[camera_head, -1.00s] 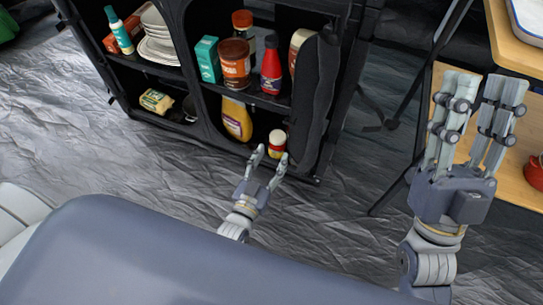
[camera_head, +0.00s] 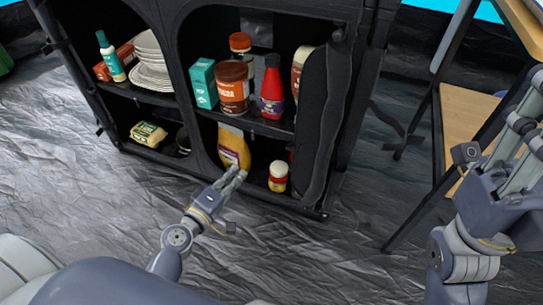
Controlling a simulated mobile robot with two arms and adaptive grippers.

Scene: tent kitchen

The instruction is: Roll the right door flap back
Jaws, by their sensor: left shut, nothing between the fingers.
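The black fabric cabinet (camera_head: 208,150) stands ahead with its shelves open to view. The right door flap (camera_head: 318,125) is a dark, thick bundle hanging along the right edge of the right compartment, from near the top to the bottom. It looks gathered to the side; I cannot tell whether it is fastened. My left gripper (camera_head: 236,176) is shut and empty, low in front of the right compartment, left of the flap and apart from it. My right gripper (camera_head: 530,110) is raised at the right edge, partly cut off, in front of the wooden table.
Plates (camera_head: 150,62) stand at left. A wooden table (camera_head: 468,125) is at right. The crinkled floor is clear.

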